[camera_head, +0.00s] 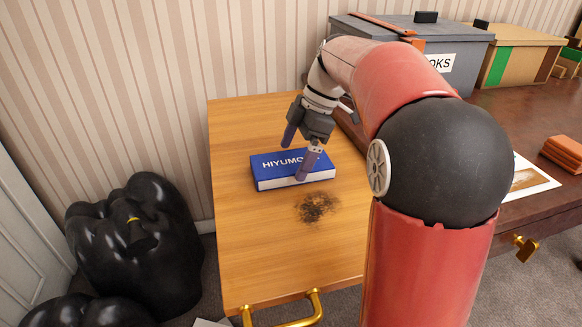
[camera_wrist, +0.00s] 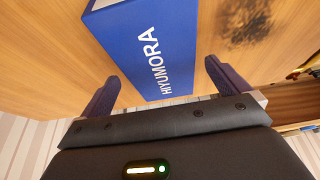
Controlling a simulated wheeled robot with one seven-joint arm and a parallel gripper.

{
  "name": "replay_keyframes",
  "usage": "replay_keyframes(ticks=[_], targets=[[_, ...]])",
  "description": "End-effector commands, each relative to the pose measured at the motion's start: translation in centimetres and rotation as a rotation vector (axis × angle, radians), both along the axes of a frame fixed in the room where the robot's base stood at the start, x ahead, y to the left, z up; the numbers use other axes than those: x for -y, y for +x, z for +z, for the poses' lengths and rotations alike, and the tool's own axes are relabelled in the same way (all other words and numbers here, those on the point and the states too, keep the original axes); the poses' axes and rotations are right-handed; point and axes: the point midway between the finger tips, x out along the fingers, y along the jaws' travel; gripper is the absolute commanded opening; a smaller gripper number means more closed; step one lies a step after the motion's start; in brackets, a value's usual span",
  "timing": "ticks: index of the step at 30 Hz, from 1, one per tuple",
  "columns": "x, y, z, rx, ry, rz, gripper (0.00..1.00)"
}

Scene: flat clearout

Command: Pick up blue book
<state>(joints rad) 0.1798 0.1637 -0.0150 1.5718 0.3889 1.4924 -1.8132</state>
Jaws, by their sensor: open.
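The blue book (camera_head: 272,174) lies flat on the light wooden table (camera_head: 240,240), its white page edge facing the front. White letters show on its cover, partly hidden by a finger in the head view. My gripper (camera_head: 298,155) is open and empty, pointing down over the book. One finger shows at the book's back side and the other in front of its right part. In the wrist view, the book (camera_wrist: 145,45) lies beyond and between the two fingers of my gripper (camera_wrist: 168,85). I cannot tell whether the fingers touch it.
A dark scorched patch (camera_head: 317,207) marks the table in front of the book. A grey box (camera_head: 400,40) labelled "OKS" and a cardboard box (camera_head: 518,55) stand on the dark desk (camera_head: 500,110) at right. Black bags (camera_head: 140,250) lie on the floor at left.

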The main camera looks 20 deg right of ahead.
Motion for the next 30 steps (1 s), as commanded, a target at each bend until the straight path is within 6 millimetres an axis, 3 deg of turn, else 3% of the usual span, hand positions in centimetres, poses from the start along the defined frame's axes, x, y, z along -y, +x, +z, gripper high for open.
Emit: replay_keyframes(ticks=[3,10,22,30], targets=[[-0.40,-0.01,-0.93,-0.001,0.000,0.000,1.00],[-0.42,0.01,-1.01,0.000,0.000,0.000,1.00],[-0.40,0.01,-0.99,0.000,0.000,0.000,0.49],[-0.40,0.02,-0.82,0.002,0.000,0.000,0.48]])
